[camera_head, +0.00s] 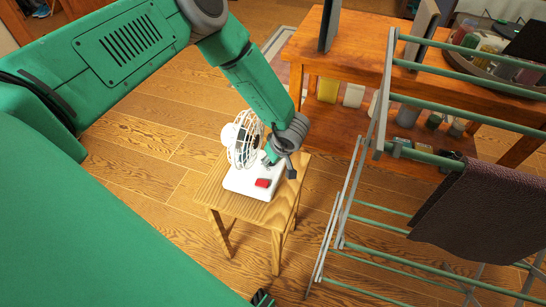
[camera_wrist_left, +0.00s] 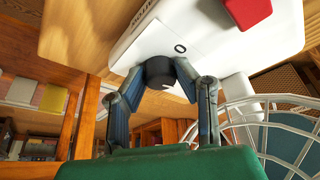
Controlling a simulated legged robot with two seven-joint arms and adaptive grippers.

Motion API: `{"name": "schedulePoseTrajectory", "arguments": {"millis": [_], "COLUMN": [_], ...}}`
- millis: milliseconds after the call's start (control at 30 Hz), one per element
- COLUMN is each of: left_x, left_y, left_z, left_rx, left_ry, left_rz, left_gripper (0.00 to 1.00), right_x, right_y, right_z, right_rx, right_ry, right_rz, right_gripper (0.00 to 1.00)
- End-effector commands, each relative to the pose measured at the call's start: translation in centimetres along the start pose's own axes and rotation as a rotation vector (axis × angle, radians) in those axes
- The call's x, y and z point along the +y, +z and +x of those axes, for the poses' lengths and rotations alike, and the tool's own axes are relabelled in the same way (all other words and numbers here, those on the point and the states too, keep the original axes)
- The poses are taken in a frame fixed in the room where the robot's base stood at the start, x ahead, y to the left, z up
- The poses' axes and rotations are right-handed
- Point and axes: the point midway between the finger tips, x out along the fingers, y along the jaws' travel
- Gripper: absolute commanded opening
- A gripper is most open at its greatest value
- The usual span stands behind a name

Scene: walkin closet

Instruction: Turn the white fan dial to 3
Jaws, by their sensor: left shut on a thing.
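The white fan (camera_head: 243,140) with a wire cage stands on a small wooden stool (camera_head: 222,200). Its white base (camera_head: 240,183) carries a red button (camera_head: 263,183), which also shows in the left wrist view (camera_wrist_left: 245,10). My left gripper (camera_head: 272,158) reaches down to the base beside the cage. In the left wrist view, its two fingers (camera_wrist_left: 160,70) are shut around a dark round dial (camera_wrist_left: 159,71). A "0" is printed on the base by the dial. The dial's pointer and other numbers cannot be read.
A grey and green drying rack (camera_head: 385,95) with a dark cloth (camera_head: 475,215) stands close to the right of the stool. A wooden shelf table (camera_head: 360,55) with several items is behind. The wooden floor left of the stool is clear.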

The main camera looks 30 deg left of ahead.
Motion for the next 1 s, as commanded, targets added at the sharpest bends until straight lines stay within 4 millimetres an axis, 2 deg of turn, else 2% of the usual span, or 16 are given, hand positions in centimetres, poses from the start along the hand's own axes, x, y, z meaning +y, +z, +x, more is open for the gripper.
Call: {"name": "schedulePoseTrajectory", "arguments": {"millis": [300,767,800,833,1000], "left_x": [0.08,0.09,0.09,0.08,0.02], "left_y": [-0.03,-0.09,-0.09,-0.09,-0.09], "left_z": [0.03,0.01,0.01,0.0,-0.07], "left_rx": [0.001,0.002,0.002,0.002,0.002], "left_ry": [0.036,0.039,0.039,0.039,0.039], "left_rz": [0.079,0.086,0.085,0.085,0.084], "left_gripper": [0.0,0.0,0.4,0.45,0.45], "right_x": [0.0,0.0,0.0,0.0,0.0], "right_y": [-0.02,-0.02,-0.02,-0.02,-0.02], "right_z": [-0.38,-0.39,-0.4,-0.4,-0.41], "right_rx": [0.0,0.0,0.0,0.0,0.0], "right_ry": [0.0,0.0,0.0,0.0,0.0], "right_rz": [0.0,0.0,0.0,0.0,0.0], "right_gripper": [0.4,0.4,0.4,0.4,0.4]}}
